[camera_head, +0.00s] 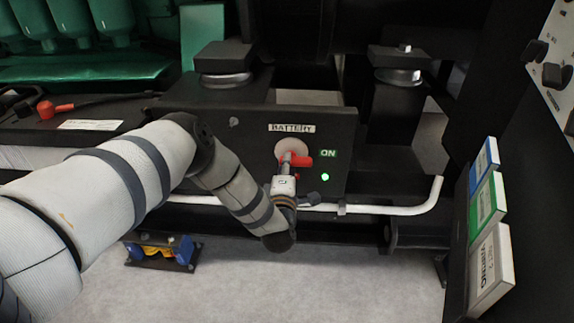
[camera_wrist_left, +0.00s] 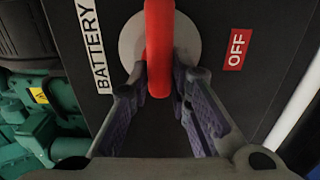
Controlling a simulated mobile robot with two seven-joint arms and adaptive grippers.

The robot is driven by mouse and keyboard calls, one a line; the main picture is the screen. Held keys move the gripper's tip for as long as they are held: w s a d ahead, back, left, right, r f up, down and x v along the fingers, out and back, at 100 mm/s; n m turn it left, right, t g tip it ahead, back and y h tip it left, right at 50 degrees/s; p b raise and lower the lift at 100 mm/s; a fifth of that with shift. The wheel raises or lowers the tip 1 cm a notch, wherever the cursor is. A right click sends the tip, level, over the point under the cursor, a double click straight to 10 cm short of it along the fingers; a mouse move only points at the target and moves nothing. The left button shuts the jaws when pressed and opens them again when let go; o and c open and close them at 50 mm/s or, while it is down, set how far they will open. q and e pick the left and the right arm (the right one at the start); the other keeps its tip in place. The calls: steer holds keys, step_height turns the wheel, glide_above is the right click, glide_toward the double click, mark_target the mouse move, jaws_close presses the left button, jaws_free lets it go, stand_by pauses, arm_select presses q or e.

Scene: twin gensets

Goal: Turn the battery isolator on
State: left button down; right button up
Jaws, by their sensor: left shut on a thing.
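The battery isolator has a red handle (camera_head: 302,161) on a pale round plate (camera_head: 291,146), set in a black panel (camera_head: 250,130) under a BATTERY label (camera_head: 292,128). In the head view the handle points right, towards the side with the green ON label (camera_head: 328,153). A green light (camera_head: 325,177) glows below that label. My left gripper (camera_head: 287,163) is shut on the handle. In the left wrist view its fingers (camera_wrist_left: 160,85) stand on both sides of the red handle (camera_wrist_left: 159,45), and a red OFF label (camera_wrist_left: 236,49) shows to the right. My right gripper is not in view.
A white pipe (camera_head: 395,211) runs below the panel and bends up at the right. Black posts (camera_head: 395,110) flank the panel. Blue, green and white signs (camera_head: 488,205) stand at the right. A blue and yellow item (camera_head: 160,251) lies low at left. Pale floor is open in front.

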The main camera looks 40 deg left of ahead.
arm_select(q)
steer(key=shift+d, duration=0.1)
stand_by(0.4)
steer(key=c, duration=1.5)
jaws_free()
steer(key=v, duration=1.2)
steer(key=shift+s, duration=0.1)
